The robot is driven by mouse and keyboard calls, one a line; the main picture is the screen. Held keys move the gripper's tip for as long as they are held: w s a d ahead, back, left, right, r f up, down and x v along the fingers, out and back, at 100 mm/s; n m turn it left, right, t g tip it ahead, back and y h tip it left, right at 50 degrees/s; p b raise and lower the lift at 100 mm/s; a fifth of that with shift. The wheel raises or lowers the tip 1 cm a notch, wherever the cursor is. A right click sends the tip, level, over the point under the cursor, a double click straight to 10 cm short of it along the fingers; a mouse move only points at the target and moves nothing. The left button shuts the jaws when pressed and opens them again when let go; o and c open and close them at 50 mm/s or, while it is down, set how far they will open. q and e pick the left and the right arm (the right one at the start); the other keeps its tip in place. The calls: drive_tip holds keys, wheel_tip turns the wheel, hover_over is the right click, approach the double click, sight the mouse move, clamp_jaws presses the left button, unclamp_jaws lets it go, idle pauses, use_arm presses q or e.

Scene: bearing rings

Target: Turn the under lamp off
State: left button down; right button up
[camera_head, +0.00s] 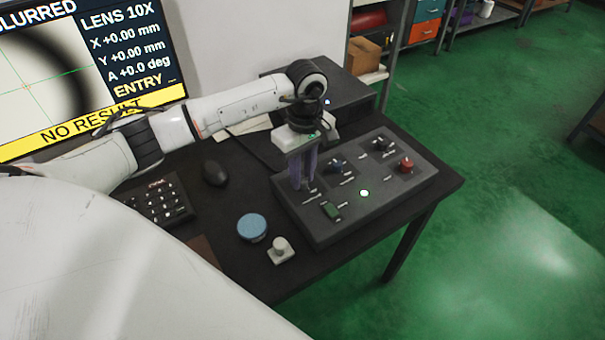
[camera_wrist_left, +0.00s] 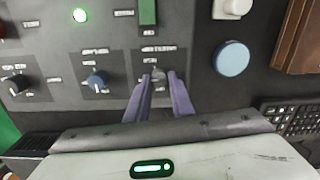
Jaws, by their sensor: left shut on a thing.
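A dark control box (camera_head: 310,232) stands on the black table, with several labelled knobs, a green rocker switch (camera_head: 331,210) and a lit green light (camera_head: 364,193). My left gripper (camera_head: 300,187) points down at the box's left part. In the left wrist view its two purple fingers are shut on a small grey knob (camera_wrist_left: 158,74), which they partly cover. A blue-grey knob (camera_wrist_left: 97,82) and a black knob (camera_wrist_left: 18,85) sit beside it in a row. The labels are too blurred to tell which control is the under lamp's. My right gripper is not in view.
A red knob (camera_head: 406,166) is at the box's right. A blue round disc (camera_head: 252,227) and a small pale block with a knob (camera_head: 280,250) lie in front.

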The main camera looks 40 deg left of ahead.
use_arm(q)
drive_tip(key=n, duration=0.5)
drive_tip(key=shift+a+b, duration=0.1)
drive_tip(key=shift+b, duration=0.3)
drive_tip(key=n, duration=0.4)
drive_tip(key=shift+s+n, duration=0.1)
drive_tip(key=shift+n, duration=0.3)
drive_tip(key=n, duration=0.4)
drive_tip(key=shift+s+n+h, duration=0.1)
drive_tip(key=shift+n+h, duration=0.2)
drive_tip(key=n, duration=0.4)
drive_tip(key=shift+n, duration=0.3)
drive_tip(key=c, duration=1.5)
unclamp_jaws()
drive_tip(key=shift+c, duration=0.2)
wheel_tip(320, 180, up, 10)
drive_tip(key=shift+r, duration=0.15)
